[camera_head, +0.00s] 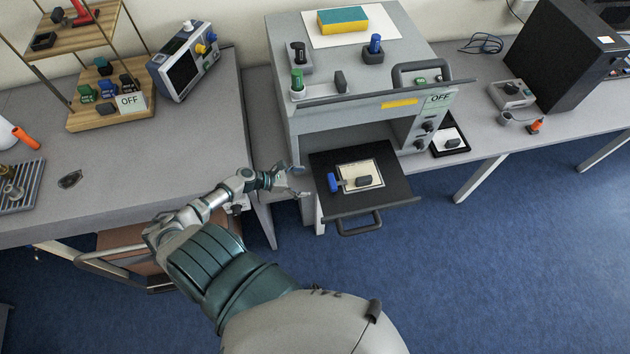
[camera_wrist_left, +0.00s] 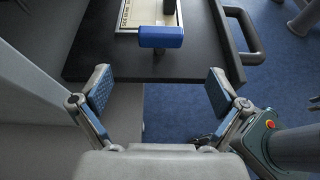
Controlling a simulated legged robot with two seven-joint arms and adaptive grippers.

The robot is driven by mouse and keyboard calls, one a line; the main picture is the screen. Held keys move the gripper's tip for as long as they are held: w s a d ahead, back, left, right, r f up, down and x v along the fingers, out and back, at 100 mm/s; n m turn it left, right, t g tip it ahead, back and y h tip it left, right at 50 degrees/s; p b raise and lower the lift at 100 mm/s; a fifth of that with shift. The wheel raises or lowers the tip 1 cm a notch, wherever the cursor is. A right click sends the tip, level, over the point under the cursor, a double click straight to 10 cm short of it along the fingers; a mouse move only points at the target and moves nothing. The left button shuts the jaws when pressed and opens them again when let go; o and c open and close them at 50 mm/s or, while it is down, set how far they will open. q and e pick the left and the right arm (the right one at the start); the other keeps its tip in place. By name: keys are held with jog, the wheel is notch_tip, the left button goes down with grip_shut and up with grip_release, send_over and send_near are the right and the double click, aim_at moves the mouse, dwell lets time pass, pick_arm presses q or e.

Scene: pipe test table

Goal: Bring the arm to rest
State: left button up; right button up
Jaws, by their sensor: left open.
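My left arm (camera_head: 215,250) reaches out from the bottom middle of the head view. Its left gripper (camera_head: 300,181) is open and empty, just left of the pulled-out drawer (camera_head: 390,191). In the left wrist view the two fingers of the left gripper (camera_wrist_left: 157,92) stand wide apart. A blue-headed object (camera_head: 333,182) lies on the drawer, and its blue part (camera_wrist_left: 160,37) shows beyond the fingertips, apart from them. A dark block (camera_head: 364,181) sits on the pale sheet (camera_head: 350,170) in the drawer.
The grey cabinet (camera_head: 300,120) stands above the drawer, with a drawer handle (camera_head: 360,229) at the front. The left desk (camera_head: 190,150) edge is close to my arm. A brown chair (camera_head: 120,262) stands under it. Blue floor (camera_head: 480,270) is open at the right.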

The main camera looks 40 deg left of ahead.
pick_arm(q)
jog(key=shift+s+a+r, duration=0.15)
jog(key=shift+s, duration=0.05)
dwell(0.5)
jog(key=s+f+m+g+y+b, duration=0.15)
jog(key=s+f+m, duration=0.25)
jog(key=s+f, duration=0.5)
jog(key=s+d+f+m+g+y, duration=0.1)
jog(key=s+f+m+g+y, duration=0.3)
jog(key=f, duration=0.8)
jog(key=s+f+m+g+y+b, duration=0.1)
jog(key=s+f+m+y, duration=0.1)
jog(key=s+f+m, duration=0.65)
jog(key=s+d+f+m+g, duration=0.1)
jog(key=s+d+f+m, duration=0.5)
jog(key=s+m, duration=0.1)
jog(key=s+d+f+m+g+y+b, duration=0.1)
jog(key=s+d+f+m, duration=0.5)
jog(key=s, duration=0.3)
jog(key=shift+s+d+f+m+b, duration=0.3)
jog(key=shift+s+d+f+m, duration=0.1)
jog(key=shift+d+m, duration=0.1)
